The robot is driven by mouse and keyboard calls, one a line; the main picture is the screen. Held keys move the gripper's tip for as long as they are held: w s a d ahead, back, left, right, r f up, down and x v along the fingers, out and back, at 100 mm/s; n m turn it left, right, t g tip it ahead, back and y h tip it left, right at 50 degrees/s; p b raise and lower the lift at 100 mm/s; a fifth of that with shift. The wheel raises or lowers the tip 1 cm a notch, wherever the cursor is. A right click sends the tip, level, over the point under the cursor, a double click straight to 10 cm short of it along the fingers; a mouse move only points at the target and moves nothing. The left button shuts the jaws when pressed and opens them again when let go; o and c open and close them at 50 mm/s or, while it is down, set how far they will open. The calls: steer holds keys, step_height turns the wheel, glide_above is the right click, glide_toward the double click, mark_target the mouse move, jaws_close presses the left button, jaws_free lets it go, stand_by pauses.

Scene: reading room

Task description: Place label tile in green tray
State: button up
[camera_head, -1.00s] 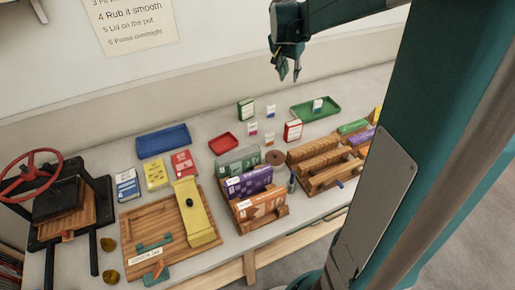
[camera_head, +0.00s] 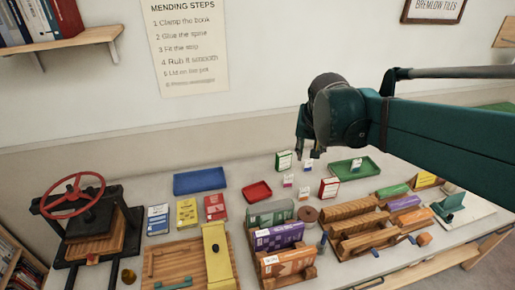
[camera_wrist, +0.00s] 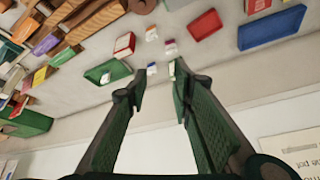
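Several small label tiles stand on the grey table: a blue-marked one (camera_head: 308,165), a pink-marked one (camera_head: 287,181) and another (camera_head: 304,193). The green tray (camera_head: 340,171) lies to their right, with one small white tile (camera_head: 356,166) in it. The tray also shows in the wrist view (camera_wrist: 118,70). My gripper (camera_head: 311,151) hangs above the back of the table, just above the blue-marked tile in the picture. In the wrist view its fingers (camera_wrist: 160,68) are spread with nothing clearly held, and small tiles show beyond and between the tips.
A green-and-white box (camera_head: 284,161) and a red-and-white box (camera_head: 329,188) stand close to the tiles. A red tray (camera_head: 257,190) and a blue tray (camera_head: 199,181) lie to the left. Wooden racks (camera_head: 352,218) with books stand in front. The wall is close behind.

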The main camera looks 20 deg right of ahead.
steer(key=s+a+f+n+t+y, duration=0.1)
steer(key=s+a+f+n, duration=0.1)
steer(key=s+a, duration=0.3)
steer(key=s+a+f+n+t+y, duration=0.1)
steer(key=s+a+f+n, duration=0.1)
steer(key=s+a, duration=0.4)
steer(key=s+n, duration=0.1)
steer(key=s, duration=0.4)
steer(key=shift+a+f+n, duration=0.15)
steer(key=shift+a+n, duration=0.1)
steer(key=shift+n, duration=0.15)
steer(key=shift+f, duration=0.1)
